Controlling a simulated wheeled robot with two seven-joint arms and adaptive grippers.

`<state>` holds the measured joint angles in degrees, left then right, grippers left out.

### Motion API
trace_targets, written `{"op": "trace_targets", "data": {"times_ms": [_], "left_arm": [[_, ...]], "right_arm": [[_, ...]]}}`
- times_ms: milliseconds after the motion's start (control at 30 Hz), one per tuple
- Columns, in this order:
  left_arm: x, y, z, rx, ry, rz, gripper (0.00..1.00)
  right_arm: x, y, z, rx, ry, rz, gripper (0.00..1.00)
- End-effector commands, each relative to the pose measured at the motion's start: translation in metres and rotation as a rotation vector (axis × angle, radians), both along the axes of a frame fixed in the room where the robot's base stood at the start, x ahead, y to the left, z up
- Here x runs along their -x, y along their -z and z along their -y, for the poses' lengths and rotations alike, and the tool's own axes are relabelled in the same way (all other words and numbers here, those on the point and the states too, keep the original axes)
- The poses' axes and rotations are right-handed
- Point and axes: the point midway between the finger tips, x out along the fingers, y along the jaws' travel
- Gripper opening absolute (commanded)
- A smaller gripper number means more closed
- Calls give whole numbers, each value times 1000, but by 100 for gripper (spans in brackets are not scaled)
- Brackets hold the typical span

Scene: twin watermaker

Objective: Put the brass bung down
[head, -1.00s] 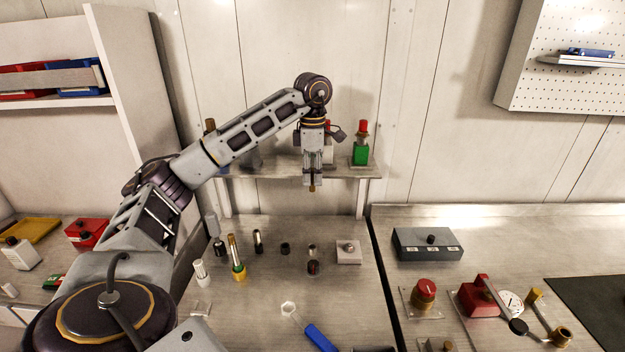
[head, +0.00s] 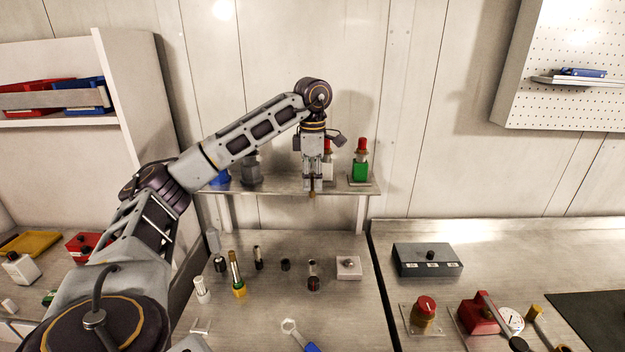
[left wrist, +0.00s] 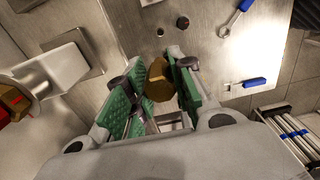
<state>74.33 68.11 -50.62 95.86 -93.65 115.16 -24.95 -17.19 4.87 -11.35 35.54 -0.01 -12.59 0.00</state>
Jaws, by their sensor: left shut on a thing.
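My left gripper (head: 313,184) hangs fingers down in front of the wall shelf's front edge, high over the bench. It is shut on the brass bung (head: 312,194), whose small tip shows below the fingers. In the left wrist view the bung (left wrist: 159,82) is a faceted brass piece between the green finger pads (left wrist: 160,92). Nothing is seen touching the bung from below. My right gripper is not in view.
The wall shelf (head: 275,187) carries a green bottle (head: 360,170) and a white bottle (head: 328,171), both red-capped, close to the gripper. The bench below holds small fittings, a grey block (head: 348,268) and a blue-handled wrench (head: 291,328). Bench between them is bare.

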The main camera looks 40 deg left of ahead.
Motion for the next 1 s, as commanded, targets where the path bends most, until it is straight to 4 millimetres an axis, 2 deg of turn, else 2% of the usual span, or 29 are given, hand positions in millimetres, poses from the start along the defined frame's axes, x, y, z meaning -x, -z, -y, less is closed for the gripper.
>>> {"op": "trace_targets", "data": {"times_ms": [67,100,233,667,1000], "left_arm": [[0,0,0,0,0,0,3],[0,0,0,0,0,0,20],[0,0,0,0,0,0,4],[0,2,0,0,0,0,3],[4,26,2,-1,5,-3,3]], "right_arm": [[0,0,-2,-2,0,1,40],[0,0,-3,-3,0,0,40],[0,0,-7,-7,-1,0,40],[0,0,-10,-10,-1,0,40],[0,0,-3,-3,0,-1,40]]}}
